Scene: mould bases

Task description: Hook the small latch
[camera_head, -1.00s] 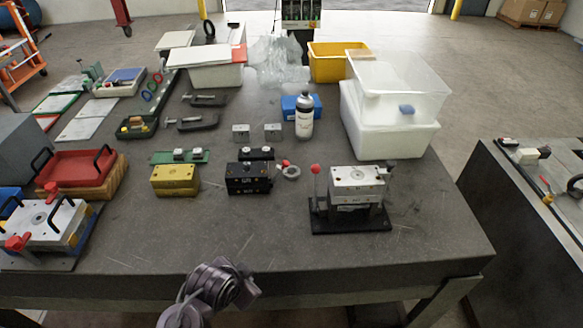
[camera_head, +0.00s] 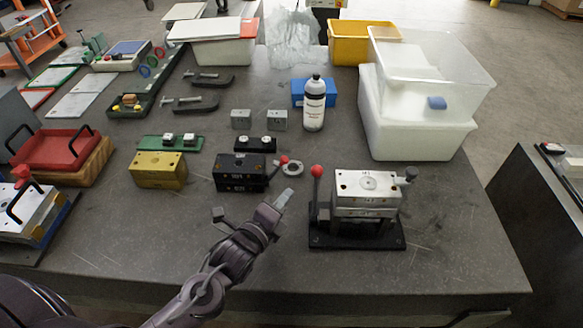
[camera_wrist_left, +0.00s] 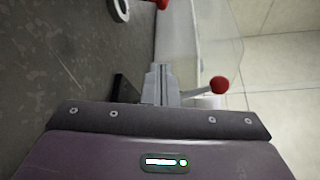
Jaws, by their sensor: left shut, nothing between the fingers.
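A silver mould block (camera_head: 366,198) sits on a black base plate (camera_head: 330,240) at the right of the table. An upright lever with a red knob (camera_head: 317,171) stands at its left side. The red knob also shows in the left wrist view (camera_wrist_left: 219,85), just right of the fingers. I cannot tell which part is the small latch. My left gripper (camera_head: 284,199) is shut and empty, a little left of the red-knobbed lever, and its fingers also show in the left wrist view (camera_wrist_left: 157,82). My right gripper is not in view.
A black block (camera_head: 240,180) with a red knob and a ring (camera_head: 292,168) lie behind my left gripper. A yellow block (camera_head: 158,177) stands further left. A white bottle (camera_head: 313,110) and a white foam box (camera_head: 415,132) stand behind. The front table edge is clear.

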